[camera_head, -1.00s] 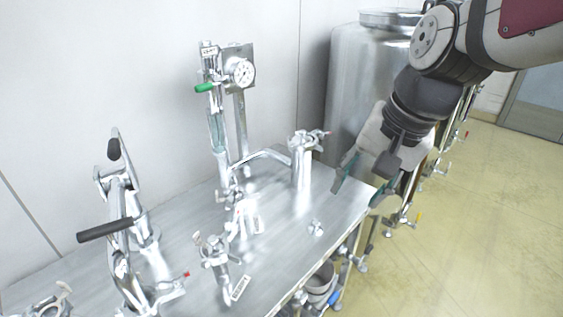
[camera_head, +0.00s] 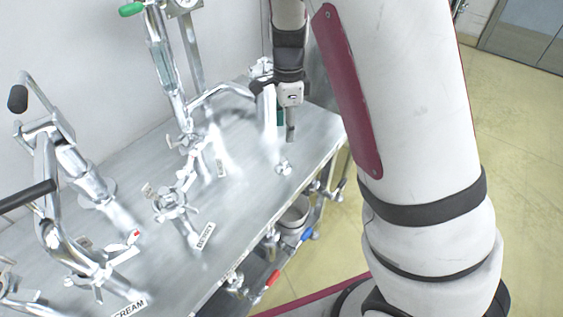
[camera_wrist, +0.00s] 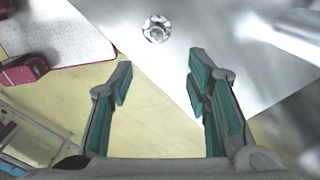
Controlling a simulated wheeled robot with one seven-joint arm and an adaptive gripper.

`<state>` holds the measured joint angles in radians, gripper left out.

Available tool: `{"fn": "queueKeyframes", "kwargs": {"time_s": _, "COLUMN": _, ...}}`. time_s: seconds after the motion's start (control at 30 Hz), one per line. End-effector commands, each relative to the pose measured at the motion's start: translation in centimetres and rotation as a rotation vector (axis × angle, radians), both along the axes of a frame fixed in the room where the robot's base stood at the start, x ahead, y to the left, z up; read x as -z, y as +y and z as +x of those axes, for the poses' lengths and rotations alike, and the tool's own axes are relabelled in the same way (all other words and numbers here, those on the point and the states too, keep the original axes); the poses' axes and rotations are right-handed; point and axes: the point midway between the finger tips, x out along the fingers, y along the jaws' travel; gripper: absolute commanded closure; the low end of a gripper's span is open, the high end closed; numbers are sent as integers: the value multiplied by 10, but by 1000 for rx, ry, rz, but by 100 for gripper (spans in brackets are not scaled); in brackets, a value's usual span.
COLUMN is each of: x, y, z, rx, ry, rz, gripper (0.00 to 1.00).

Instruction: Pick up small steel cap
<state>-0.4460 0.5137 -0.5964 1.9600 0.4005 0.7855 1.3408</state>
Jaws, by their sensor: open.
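The small steel cap (camera_head: 283,167) sits on the bare steel tabletop near its right edge in the head view. In the wrist view the cap (camera_wrist: 156,28) shows at the top, ahead of the fingertips and apart from them. My gripper (camera_wrist: 158,75) is open and empty, with its two green-padded fingers spread wide. In the head view my gripper (camera_head: 286,125) hangs over the table just behind the cap, fingers pointing down. Its far finger is partly hidden there.
The steel table (camera_head: 245,200) carries valve fittings (camera_head: 172,200) and a column with a green handle (camera_head: 131,9) to the left. A cylinder fitting (camera_head: 263,95) stands close to my gripper. A bucket (camera_head: 295,218) is below the table's edge. The surface around the cap is clear.

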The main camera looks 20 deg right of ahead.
Motion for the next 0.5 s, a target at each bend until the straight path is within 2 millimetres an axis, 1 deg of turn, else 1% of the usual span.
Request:
{"fn": "queueKeyframes", "kwargs": {"time_s": 0.03, "x": 10, "y": -1, "z": -1, "rx": 2, "ry": 5, "rz": -1, "gripper": 56}}
{"fn": "queueKeyframes", "kwargs": {"time_s": 0.1, "x": 24, "y": -1, "z": -1, "rx": 2, "ry": 5, "rz": -1, "gripper": 56}}
{"fn": "queueKeyframes", "kwargs": {"time_s": 0.3, "x": 59, "y": 0, "z": -2, "rx": 0, "ry": 4, "rz": 1, "gripper": 56}}
{"fn": "queueKeyframes", "kwargs": {"time_s": 0.4, "x": 68, "y": 0, "z": -1, "rx": -2, "ry": 3, "rz": -1, "gripper": 56}}
{"fn": "queueKeyframes", "kwargs": {"time_s": 0.5, "x": 73, "y": 0, "z": -1, "rx": -2, "ry": 2, "rz": 0, "gripper": 56}}
